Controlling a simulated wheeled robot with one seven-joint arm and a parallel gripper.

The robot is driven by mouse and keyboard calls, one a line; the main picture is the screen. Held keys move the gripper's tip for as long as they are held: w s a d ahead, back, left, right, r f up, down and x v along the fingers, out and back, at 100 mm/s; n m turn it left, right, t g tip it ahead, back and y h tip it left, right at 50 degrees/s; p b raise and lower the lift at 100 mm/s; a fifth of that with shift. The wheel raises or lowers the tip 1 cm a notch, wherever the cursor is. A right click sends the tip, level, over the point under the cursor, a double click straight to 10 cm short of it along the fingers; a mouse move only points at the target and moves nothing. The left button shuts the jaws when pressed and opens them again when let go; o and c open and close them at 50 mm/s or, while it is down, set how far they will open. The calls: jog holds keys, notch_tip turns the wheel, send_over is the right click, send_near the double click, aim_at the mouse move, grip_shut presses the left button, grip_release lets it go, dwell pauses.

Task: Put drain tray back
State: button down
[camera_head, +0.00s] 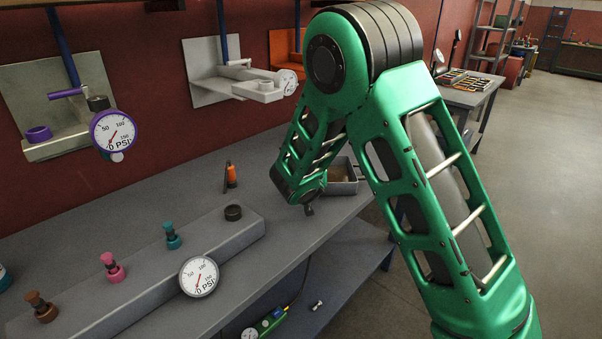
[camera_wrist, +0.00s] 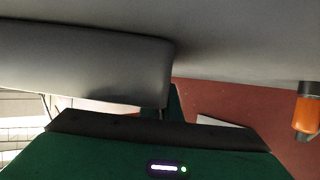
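The drain tray is probably the small grey open box (camera_head: 350,187) on the workbench, partly hidden behind my arm, with something brownish inside. A large plain grey block (camera_wrist: 80,62) fills the upper left of the wrist view and may be the same tray close up. My gripper (camera_head: 309,207) is low over the bench beside the box's left side. Its fingers are mostly hidden, so I cannot tell whether it is open, shut, or touching the box.
An orange-and-black bottle (camera_head: 231,175) stands on the bench, also at the right of the wrist view (camera_wrist: 308,113). A long grey block (camera_head: 140,280) carries coloured fittings and a pressure gauge (camera_head: 199,276). A lower shelf (camera_head: 350,265) holds small items. Floor on the right is clear.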

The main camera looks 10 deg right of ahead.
jog(key=c, duration=2)
grip_release()
jog(key=shift+f, duration=0.1)
jog(key=v, duration=1.2)
jog(key=s+d+g+h, duration=0.1)
jog(key=d, duration=0.2)
jog(key=s+d+m, duration=0.1)
jog(key=d, duration=0.3)
jog(key=s+d+m+g+h, duration=0.1)
jog(key=d, duration=0.3)
jog(key=shift+r+g+h, duration=0.3)
jog(key=shift+r, duration=0.1)
jog(key=s+d+m+g, duration=0.2)
jog(key=s+d+g, duration=0.3)
jog(key=s+d, duration=0.65)
jog(key=s+d+r+g+y, duration=0.1)
jog(key=s+g+y, duration=0.1)
jog(key=s, duration=1.2)
jog(key=s+d+r+g+y, duration=0.1)
jog(key=s+d+g+y, duration=0.1)
jog(key=s, duration=1.2)
jog(key=shift+m+g+y, duration=0.3)
jog(key=shift+g+y, duration=0.1)
jog(key=shift+g, duration=0.4)
